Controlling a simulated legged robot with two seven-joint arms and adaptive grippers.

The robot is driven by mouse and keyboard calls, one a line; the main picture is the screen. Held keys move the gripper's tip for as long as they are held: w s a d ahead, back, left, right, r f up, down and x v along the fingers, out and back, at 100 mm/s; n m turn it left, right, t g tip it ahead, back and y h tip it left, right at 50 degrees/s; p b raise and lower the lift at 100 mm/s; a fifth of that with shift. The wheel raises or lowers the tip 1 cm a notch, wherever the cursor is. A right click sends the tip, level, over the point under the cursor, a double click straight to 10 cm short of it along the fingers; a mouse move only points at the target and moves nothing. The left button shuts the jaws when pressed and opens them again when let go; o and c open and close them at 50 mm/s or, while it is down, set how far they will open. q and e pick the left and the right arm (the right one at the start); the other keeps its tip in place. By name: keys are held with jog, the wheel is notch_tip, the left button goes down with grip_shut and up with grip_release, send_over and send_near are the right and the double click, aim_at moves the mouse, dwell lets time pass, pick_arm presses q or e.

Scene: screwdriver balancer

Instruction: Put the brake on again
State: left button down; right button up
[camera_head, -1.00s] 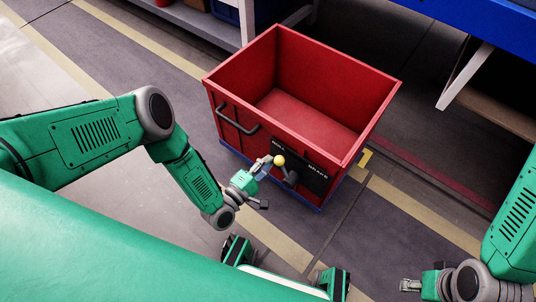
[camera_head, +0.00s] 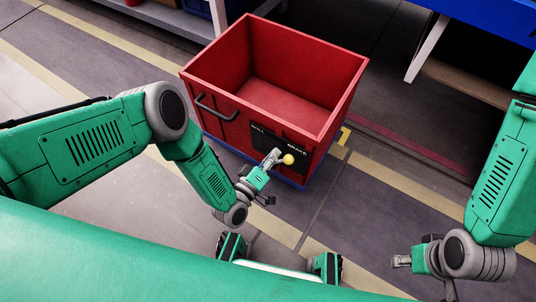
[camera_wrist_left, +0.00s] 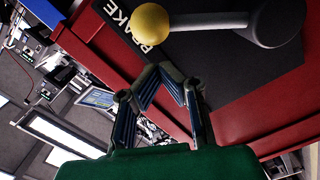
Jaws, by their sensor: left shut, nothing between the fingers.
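The red cart (camera_head: 215,95) carries a black panel (camera_head: 262,143) marked ROLL at left and BRAKE at right. A yellow knob (camera_head: 288,159) tops the grey lever on the panel. In the left wrist view the knob (camera_wrist_left: 151,23) lies beside the word BRAKE, and the lever arm (camera_wrist_left: 208,21) runs right to its round pivot (camera_wrist_left: 277,21). My left gripper (camera_head: 276,155) is shut and empty, close to the knob; in the left wrist view its fingertips (camera_wrist_left: 160,72) are below the knob with a gap in the picture. My right gripper (camera_head: 400,261) is away at lower right, its fingers too small to judge.
The cart has a black handle (camera_head: 214,107) on its front left. A blue-topped workbench (camera_head: 500,17) stands at the upper right, and a shelf is at the upper left. The floor (camera_head: 370,225) between the cart and my right gripper is clear.

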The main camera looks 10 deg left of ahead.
pick_arm(q)
jog(key=shift+s+d+f+m, duration=0.15)
jog(key=shift+s+d+m, duration=0.05)
jog(key=shift+d+m, duration=0.3)
jog(key=shift+s+d+f+m, duration=0.15)
jog(key=shift+d+m, duration=0.2)
jog(key=shift+m, duration=0.25)
jog(key=shift+s+d, duration=0.1)
